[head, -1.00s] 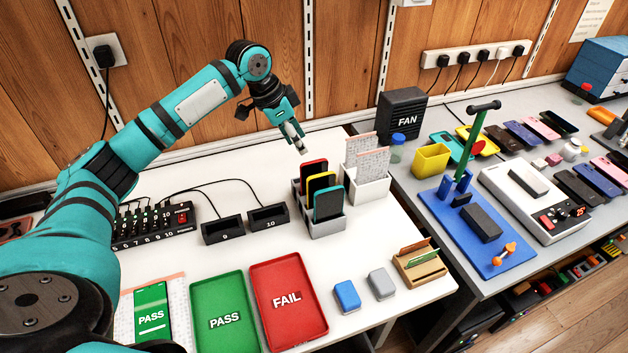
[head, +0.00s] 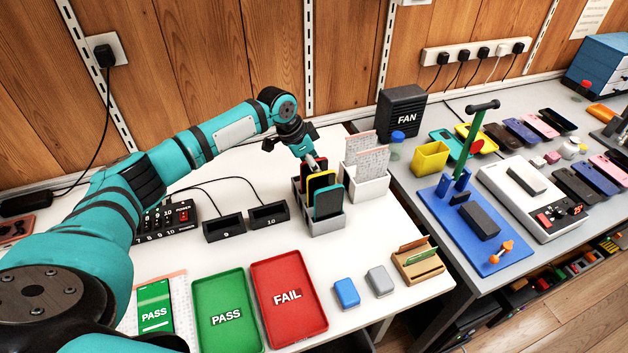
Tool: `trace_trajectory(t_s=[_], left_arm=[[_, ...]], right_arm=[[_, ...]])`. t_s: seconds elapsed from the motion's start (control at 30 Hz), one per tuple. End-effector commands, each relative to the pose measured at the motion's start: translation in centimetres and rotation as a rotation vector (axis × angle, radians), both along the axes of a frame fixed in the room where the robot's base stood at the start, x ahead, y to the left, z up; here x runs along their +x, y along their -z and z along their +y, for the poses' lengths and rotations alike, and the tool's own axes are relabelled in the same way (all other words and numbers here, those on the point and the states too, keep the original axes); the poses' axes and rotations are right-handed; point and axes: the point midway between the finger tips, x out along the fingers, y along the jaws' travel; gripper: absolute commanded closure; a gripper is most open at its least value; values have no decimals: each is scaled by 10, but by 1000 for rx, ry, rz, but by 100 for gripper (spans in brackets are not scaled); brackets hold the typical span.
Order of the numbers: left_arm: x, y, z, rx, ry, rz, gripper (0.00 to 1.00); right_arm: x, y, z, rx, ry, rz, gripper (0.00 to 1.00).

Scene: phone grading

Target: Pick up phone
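Another phone with a green PASS screen (head: 155,303) lies at the lower left. My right gripper is out of view.
A white holder with paper cards (head: 368,190) stands right beside the rack. Black docks 9 (head: 224,229) and 10 (head: 268,216) are to its left. The green PASS tray (head: 226,339) and red FAIL tray (head: 290,325) lie in front.

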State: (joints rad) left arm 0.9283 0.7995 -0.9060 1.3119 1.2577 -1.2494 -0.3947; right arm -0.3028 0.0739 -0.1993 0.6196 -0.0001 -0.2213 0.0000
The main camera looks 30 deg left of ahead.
Motion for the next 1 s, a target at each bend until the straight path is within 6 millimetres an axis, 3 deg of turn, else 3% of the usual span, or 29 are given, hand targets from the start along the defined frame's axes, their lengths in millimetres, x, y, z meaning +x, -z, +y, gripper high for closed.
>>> trace_trajectory(t_s=[0.07, 0.37, 1.0], left_arm=[[0, 0, 0, 0, 0, 0, 62], [0, 0, 0, 0, 0, 0, 99], [1, -6, 0, -1, 0, -2, 100]], right_arm=[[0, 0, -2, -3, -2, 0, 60], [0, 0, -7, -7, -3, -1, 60], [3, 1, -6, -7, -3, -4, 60]])
